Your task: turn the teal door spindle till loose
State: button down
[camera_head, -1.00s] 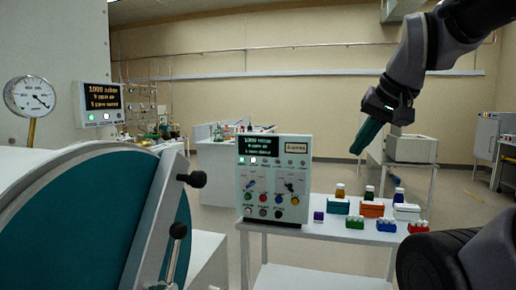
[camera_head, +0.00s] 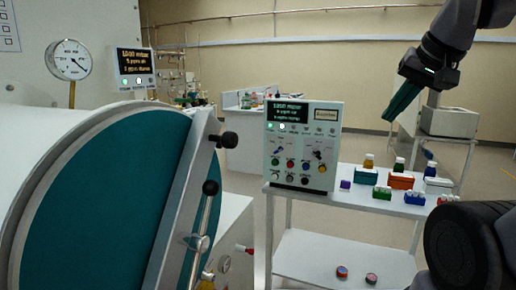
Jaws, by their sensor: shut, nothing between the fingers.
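The big round teal door (camera_head: 95,205) fills the left of the view, closed against its pale rim. A grey bar (camera_head: 182,200) runs across the door. A black knob (camera_head: 224,140) stands out from the bar's upper part. A metal rod with a black ball end (camera_head: 210,188) stands in front of the bar, with a hub (camera_head: 197,242) below; I cannot tell which part is the spindle. My gripper (camera_head: 398,108) is at the upper right, with teal fingers pointing down and left. It is shut and empty, far from the door.
A control box (camera_head: 302,145) stands on a white cart (camera_head: 340,200) with several small coloured vials and blocks. A pressure gauge (camera_head: 69,60) and a display (camera_head: 137,62) stand above the door. Open floor and a low white unit (camera_head: 448,122) lie behind.

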aim_at(198, 243)
jog(key=k+l+u, duration=0.15)
jog(key=u, duration=1.25)
jog(key=k+l+z, duration=0.1)
jog(key=k+l, duration=0.2)
jog(key=l, duration=0.25)
jog(key=z, duration=0.05)
